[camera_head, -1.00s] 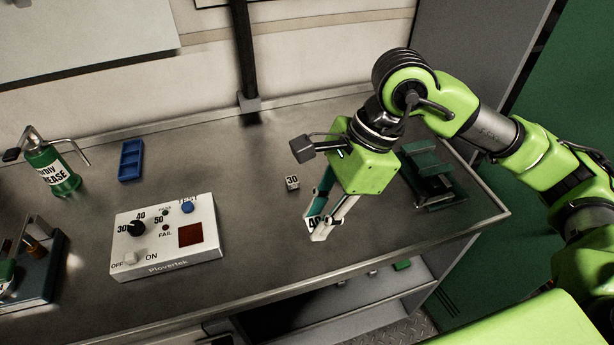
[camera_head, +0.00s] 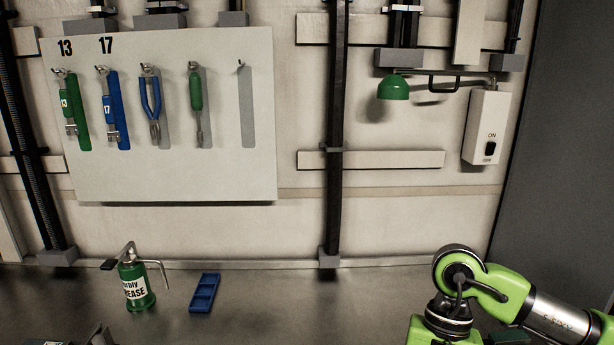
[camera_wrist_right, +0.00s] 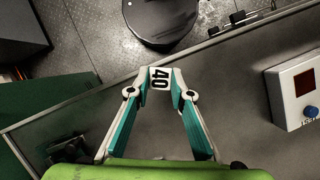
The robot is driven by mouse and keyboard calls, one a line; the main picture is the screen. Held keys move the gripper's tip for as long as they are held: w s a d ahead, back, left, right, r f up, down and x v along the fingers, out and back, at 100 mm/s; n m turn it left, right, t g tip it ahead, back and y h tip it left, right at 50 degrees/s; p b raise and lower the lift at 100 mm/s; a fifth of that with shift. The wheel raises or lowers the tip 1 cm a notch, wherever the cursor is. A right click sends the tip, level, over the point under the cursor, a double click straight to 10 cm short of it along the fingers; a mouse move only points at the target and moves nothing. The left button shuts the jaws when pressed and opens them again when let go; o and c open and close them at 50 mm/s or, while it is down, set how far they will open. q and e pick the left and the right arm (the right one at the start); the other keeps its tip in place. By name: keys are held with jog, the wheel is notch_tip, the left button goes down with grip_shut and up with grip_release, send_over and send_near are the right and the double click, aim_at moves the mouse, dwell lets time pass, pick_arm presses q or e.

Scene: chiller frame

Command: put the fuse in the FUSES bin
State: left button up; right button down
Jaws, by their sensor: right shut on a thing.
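In the right wrist view my right gripper (camera_wrist_right: 161,88) is shut on a small white block marked 40, the fuse (camera_wrist_right: 160,77), held between its fingertips. Beneath is the grey bench top. In the head view only part of my right arm shows at the bottom right; its gripper is below the frame. My left gripper is in neither current view. No bin with a readable FUSES label shows. A small blue compartment tray (camera_head: 204,293) lies on the bench in the head view, with no label visible.
A green grease can (camera_head: 135,283) stands left of the tray. A tool board (camera_head: 165,180) with hanging tools and a white switch box (camera_head: 487,127) are on the wall. In the wrist view the tester box (camera_wrist_right: 298,92) sits at the right. The bench between tray and arm looks clear.

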jog(key=d+n+h, duration=0.1)
jog(key=n, duration=0.1)
jog(key=d+f+n, duration=0.1)
jog(key=n, duration=0.1)
jog(key=shift+s+d+n+h, duration=0.1)
jog(key=shift+s+n+h, duration=0.05)
jog(key=shift+n+h, duration=0.25)
jog(key=shift+d+r, duration=0.1)
jog(key=shift+r, duration=0.05)
dwell(0.7)
